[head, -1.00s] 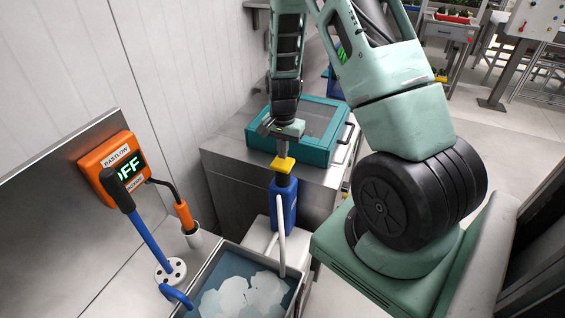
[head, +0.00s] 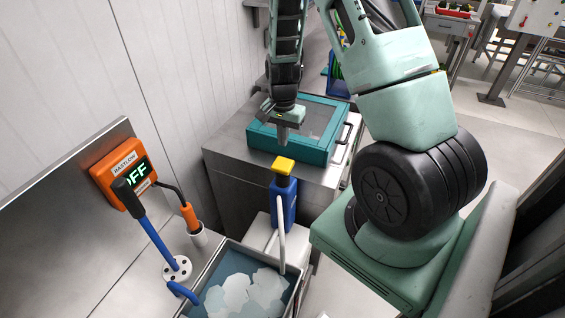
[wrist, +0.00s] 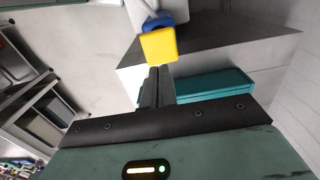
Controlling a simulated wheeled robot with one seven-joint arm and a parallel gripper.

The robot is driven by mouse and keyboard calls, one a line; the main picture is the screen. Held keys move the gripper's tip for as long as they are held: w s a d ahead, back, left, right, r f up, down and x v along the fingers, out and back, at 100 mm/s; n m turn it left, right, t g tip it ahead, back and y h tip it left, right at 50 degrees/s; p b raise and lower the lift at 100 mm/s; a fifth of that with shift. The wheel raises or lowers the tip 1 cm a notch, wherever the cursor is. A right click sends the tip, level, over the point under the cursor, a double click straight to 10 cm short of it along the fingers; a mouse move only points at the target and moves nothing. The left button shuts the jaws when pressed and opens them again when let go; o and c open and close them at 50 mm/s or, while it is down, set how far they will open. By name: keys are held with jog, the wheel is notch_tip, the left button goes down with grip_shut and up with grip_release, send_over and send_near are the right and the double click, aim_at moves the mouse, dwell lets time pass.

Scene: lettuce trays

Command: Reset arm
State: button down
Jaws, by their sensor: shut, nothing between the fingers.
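My gripper (head: 282,138) hangs pointing down from my arm, in front of the teal-framed box on the steel cabinet. Its fingers (wrist: 158,86) are shut with nothing between them. In the head view its tips are above and apart from the yellow cap (head: 284,165) of a blue pump bottle (head: 284,205). In the wrist view the yellow cap (wrist: 159,46) appears just beyond the fingertips, with a bit of the blue body behind it.
A teal-framed box (head: 262,142) sits on the steel cabinet (head: 228,160). A water basin (head: 218,254) holds pale pieces. Wall left; open floor right.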

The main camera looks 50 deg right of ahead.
dwell(0.3)
jog(key=s+a+r+n+b, duration=0.1)
jog(key=a+n+b, duration=0.25)
jog(key=a, duration=0.45)
jog(key=s+a+r+n+y+b, duration=0.15)
jog(key=a+n, duration=0.25)
jog(key=a, duration=0.4)
jog(key=s+a+r+n+b, duration=0.1)
jog(key=a+n+b, duration=0.2)
jog(key=a, duration=0.6)
jog(key=s+a+n+b, duration=0.2)
jog(key=s+a+n, duration=0.3)
jog(key=s, duration=0.3)
jog(key=s+a+n+b, duration=0.3)
jog(key=s+a+n, duration=0.2)
jog(key=s, duration=0.4)
jog(key=shift+r+n+h, duration=0.45)
jog(key=shift+n, duration=0.3)
